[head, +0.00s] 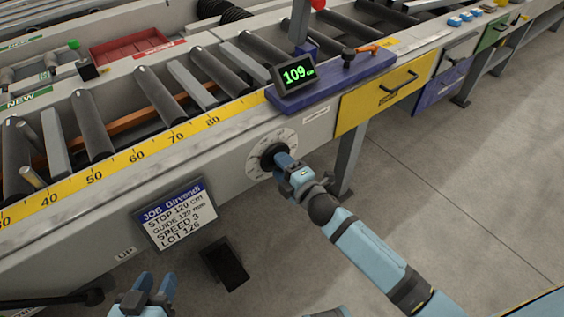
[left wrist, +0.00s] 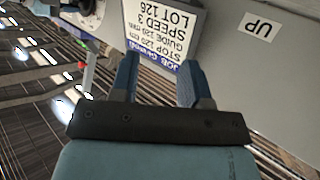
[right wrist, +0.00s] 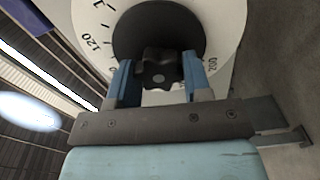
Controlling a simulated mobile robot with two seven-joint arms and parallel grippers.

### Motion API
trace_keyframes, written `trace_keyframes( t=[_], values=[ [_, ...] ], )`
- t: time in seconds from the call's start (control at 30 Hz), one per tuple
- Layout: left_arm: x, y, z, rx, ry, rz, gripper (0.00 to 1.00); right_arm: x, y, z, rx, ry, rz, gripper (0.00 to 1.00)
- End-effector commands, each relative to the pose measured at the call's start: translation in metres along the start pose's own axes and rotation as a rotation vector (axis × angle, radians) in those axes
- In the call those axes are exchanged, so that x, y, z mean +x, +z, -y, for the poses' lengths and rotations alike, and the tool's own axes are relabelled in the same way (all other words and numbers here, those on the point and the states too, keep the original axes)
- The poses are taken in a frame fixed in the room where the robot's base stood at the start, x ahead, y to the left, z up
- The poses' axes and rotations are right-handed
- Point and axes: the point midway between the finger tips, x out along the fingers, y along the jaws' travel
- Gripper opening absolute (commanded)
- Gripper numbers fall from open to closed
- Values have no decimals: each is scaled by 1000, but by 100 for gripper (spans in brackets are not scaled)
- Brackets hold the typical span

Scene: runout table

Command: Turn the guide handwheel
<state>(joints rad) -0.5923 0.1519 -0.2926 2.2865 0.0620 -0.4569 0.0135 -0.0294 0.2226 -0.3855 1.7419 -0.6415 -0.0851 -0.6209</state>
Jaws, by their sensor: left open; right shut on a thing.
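The guide handwheel is a black wheel (head: 270,156) on a white numbered dial (head: 254,163) on the side of the table frame. In the right wrist view the dark wheel (right wrist: 135,30) fills the top, with a black lobed knob (right wrist: 158,70). My right gripper (head: 286,167) is at the wheel; in its wrist view its blue fingers (right wrist: 160,82) are shut on the knob, one on each side. My left gripper (head: 153,286) is open and empty at the bottom of the head view. In its wrist view the fingers (left wrist: 158,80) stand apart below the job card.
The job card (head: 174,214) reads STOP 120 cm, GUIDE 120 mm, SPEED 3, LOT 126. A display (head: 295,75) shows 109 above a yellow scale (head: 136,155). A yellow drawer (head: 387,88) is right of the dial. A dark open holder (head: 225,263) sits below the card.

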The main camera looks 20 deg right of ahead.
Motion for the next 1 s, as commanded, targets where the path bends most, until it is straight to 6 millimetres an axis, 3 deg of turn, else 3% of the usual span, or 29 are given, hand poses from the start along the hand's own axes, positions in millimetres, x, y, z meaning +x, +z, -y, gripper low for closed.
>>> trace_keyframes(
  t=[0.17,1.0],
  values=[
    [-9,20,9,9,-33,118,43,0,-1,-4,172,-2,1,22],
    [-20,8,16,52,-74,199,43,0,2,-8,964,-1,1,22]
  ],
)
